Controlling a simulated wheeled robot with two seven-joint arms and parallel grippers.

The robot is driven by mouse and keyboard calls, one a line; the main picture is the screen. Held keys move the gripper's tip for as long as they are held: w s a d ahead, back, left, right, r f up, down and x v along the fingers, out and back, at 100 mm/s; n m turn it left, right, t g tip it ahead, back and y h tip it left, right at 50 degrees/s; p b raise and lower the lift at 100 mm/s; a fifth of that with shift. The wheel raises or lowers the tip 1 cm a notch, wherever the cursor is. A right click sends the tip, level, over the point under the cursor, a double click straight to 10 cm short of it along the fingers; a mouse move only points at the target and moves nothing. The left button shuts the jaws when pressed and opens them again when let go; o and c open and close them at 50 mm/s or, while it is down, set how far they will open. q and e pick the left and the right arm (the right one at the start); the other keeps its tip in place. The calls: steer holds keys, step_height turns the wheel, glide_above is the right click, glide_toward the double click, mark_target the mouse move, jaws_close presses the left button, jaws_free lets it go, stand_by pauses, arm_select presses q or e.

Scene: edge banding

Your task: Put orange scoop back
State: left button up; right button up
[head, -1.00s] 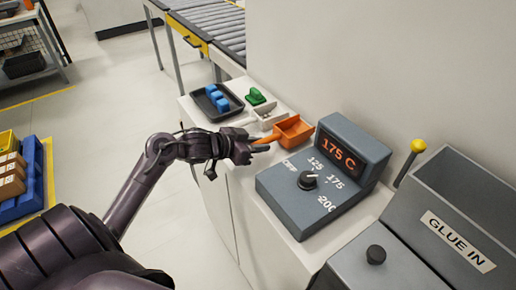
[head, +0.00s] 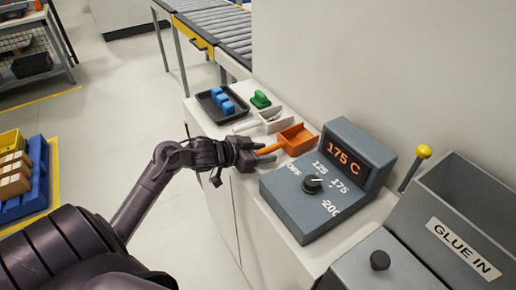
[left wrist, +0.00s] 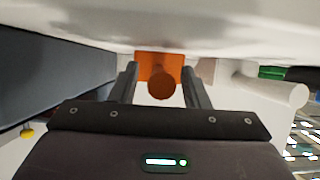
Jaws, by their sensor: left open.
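The orange scoop (head: 298,139) lies on the white counter, between the white scoop and the temperature box, with its handle towards my left gripper. My left gripper (head: 262,155) is open, at the handle of the orange scoop. In the left wrist view the orange scoop (left wrist: 160,76) shows with its round handle end between the two open fingers (left wrist: 158,88). I cannot see the fingers pressing on the handle. My right gripper is out of view.
A white scoop (head: 275,120), a green block (head: 260,99) and a black tray (head: 206,104) with blue pieces stand behind the orange scoop. The grey temperature box (head: 300,211), reading 175 C, stands close on the right. The glue machine (head: 446,205) is farther right.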

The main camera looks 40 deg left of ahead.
arm_select(q)
steer(key=b+v, duration=0.1)
steer(key=v, duration=1.1)
